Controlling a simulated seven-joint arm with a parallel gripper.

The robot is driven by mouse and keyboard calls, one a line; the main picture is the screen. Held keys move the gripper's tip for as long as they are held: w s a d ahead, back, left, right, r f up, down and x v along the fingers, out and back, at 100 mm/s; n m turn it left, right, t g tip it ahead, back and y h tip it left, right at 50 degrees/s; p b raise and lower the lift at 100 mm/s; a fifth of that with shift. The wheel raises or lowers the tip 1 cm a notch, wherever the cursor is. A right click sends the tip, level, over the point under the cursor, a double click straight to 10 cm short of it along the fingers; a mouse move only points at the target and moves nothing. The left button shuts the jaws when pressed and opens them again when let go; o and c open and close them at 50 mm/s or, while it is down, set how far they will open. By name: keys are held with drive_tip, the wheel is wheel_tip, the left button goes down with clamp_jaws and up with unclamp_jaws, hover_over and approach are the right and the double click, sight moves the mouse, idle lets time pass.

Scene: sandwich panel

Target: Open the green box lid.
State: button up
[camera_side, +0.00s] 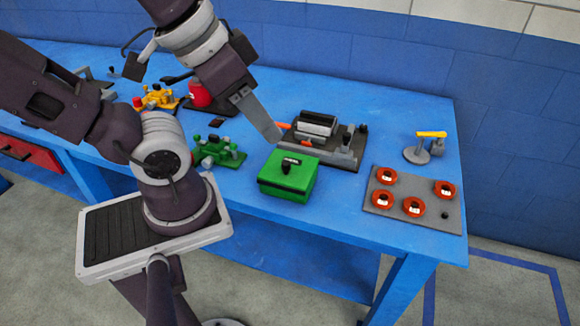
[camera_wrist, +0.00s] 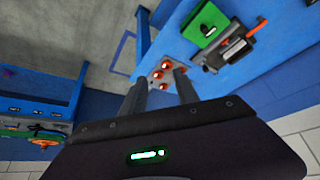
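The green box (camera_side: 288,187) sits on the blue table, near its front edge. Its lid (camera_side: 302,170) lies flat and closed on top, with a black knob (camera_side: 287,167) in the middle. The box also shows at the top of the wrist view (camera_wrist: 202,22), off to the right of the fingers. My gripper (camera_side: 273,136) is in the air above and behind the box in the side view, apart from it. In the wrist view my gripper (camera_wrist: 161,82) has its two fingers spread with nothing between them.
A dark device (camera_side: 322,145) stands behind the box, and a small green fixture (camera_side: 217,151) to its left. A grey panel (camera_side: 405,219) with several red-orange rings lies to the right, with a yellow-handled fixture (camera_side: 430,140) behind it. Table space between box and panel is bare.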

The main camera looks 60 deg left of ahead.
drive_tip(key=shift+o, duration=0.3)
drive_tip(key=w+a+f+n+g+y, duration=0.1)
drive_tip(key=w+a+f+n+g, duration=0.1)
drive_tip(key=w+a+f+n, duration=0.1)
drive_tip(key=w+a+n, duration=0.1)
drive_tip(key=w+n, duration=0.1)
drive_tip(key=w, duration=0.1)
drive_tip(key=shift+a+f+n, duration=0.25)
drive_tip(key=shift+f+n, duration=0.05)
drive_tip(key=n+g, duration=0.4)
drive_tip(key=n, duration=0.8)
hover_over(287, 163)
drive_tip(key=shift+h, duration=0.4)
wheel_tip(287, 163, down, 15)
drive_tip(key=shift+s+r, duration=0.1)
wheel_tip(287, 163, down, 7)
drive_tip(key=shift+a+r, duration=0.1)
drive_tip(key=shift+f, duration=0.45)
clamp_jaws()
drive_tip(key=shift+r, duration=0.1)
